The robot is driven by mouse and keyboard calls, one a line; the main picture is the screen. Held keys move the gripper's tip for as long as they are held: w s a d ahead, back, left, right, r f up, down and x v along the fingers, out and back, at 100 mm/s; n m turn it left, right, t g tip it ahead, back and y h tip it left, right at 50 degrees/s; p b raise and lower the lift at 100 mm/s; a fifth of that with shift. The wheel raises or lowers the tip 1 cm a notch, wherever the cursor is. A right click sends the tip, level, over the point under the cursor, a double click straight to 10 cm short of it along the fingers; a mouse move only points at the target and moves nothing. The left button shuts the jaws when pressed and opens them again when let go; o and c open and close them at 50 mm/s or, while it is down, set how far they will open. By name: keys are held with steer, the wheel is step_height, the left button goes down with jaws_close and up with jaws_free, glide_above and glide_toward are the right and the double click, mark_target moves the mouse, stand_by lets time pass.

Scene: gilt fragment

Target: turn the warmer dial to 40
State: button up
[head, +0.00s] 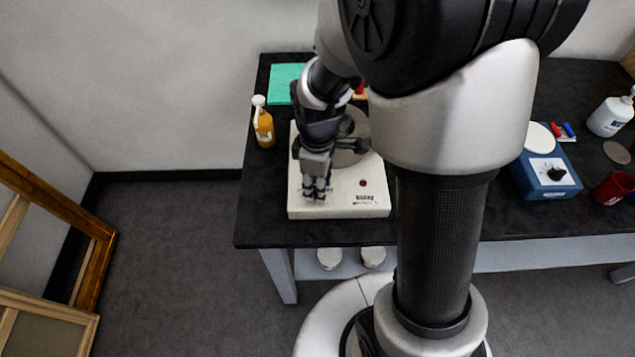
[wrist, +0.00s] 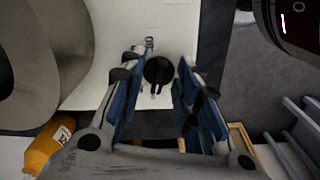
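The warmer (head: 355,208) is a white box with a round grey plate (head: 347,157), near the left end of the black table. Its black round dial (wrist: 158,71) shows in the wrist view with a raised ridge running roughly up and down the picture. The small marks around it are too blurred to read. My gripper (head: 316,190) points down over the front left of the warmer. In the wrist view its blue-padded fingers stand apart, one on each side of the dial, with gaps showing. In the head view the gripper hides the dial.
An orange spray bottle (head: 263,124) stands left of the warmer, with a green pad (head: 286,83) behind. A blue device (head: 543,185), a red cup (head: 612,188) and a white bottle (head: 611,114) are to the right. Wooden frames (head: 98,258) lean at the left wall.

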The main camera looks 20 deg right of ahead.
steer(key=shift+c, duration=0.4)
jaws_close()
steer(key=shift+m, duration=0.3)
steer(key=shift+s+a+m+p, duration=0.1)
steer(key=shift+m+p, duration=0.85)
steer(key=shift+m, duration=1.65)
steer(key=shift+o, duration=0.4)
jaws_free()
